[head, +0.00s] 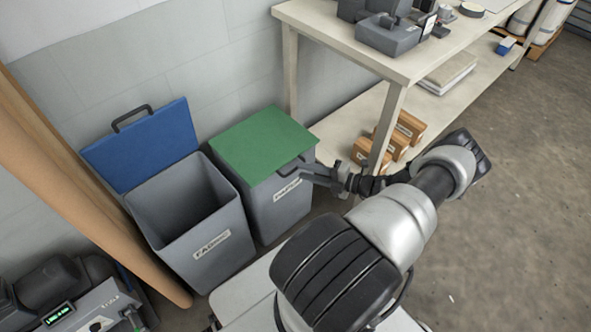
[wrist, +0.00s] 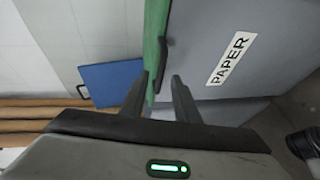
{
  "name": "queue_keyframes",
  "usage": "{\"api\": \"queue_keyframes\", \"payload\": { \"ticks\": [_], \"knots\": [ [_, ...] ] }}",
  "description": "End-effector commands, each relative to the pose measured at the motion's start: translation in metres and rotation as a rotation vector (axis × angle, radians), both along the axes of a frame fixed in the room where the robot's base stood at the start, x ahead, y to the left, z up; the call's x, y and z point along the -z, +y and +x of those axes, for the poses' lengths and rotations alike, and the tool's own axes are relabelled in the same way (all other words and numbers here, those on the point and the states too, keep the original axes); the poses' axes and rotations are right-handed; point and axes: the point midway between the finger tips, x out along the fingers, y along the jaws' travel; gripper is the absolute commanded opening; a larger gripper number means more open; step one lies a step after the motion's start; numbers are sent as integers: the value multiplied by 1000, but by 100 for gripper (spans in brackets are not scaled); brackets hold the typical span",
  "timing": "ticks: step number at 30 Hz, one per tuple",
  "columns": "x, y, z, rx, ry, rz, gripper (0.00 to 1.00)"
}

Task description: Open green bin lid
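The green bin lid (head: 262,143) lies flat and closed on a grey bin (head: 281,210) against the wall. A dark handle (head: 289,167) sits at the lid's front edge. In the wrist view the lid (wrist: 154,45) shows edge-on, with the handle (wrist: 164,60) beside it and a PAPER label on the bin (wrist: 262,50). My gripper (head: 306,170) is at the front of the bin, close to the handle. In the wrist view my gripper's fingers (wrist: 161,84) are apart, pointing at the lid edge and handle. I cannot tell whether they touch the handle.
A second grey bin (head: 198,243) stands open to the left, its blue lid (head: 141,145) tilted back to the wall. A workbench (head: 352,40) with a lower shelf and cardboard boxes (head: 394,143) stands to the right. Long brown rolls (head: 80,180) lean at the left. Floor at right is clear.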

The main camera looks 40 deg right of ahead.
Motion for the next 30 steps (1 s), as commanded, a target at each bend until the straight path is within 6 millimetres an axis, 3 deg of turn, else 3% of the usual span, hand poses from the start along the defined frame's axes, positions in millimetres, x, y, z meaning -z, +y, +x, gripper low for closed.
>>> {"api": "queue_keyframes", "payload": {
  "ticks": [7, 19, 20, 25, 30],
  "knots": [
    [7, 17, 32, -1, -1, 1, 29],
    [9, 20, 39, 1, 1, -1, 29],
    [9, 20, 39, 1, 1, -1, 27],
    [10, 20, 39, 1, 3, -2, 0],
    [11, 20, 38, 1, 7, -2, 0]
  ]
}}
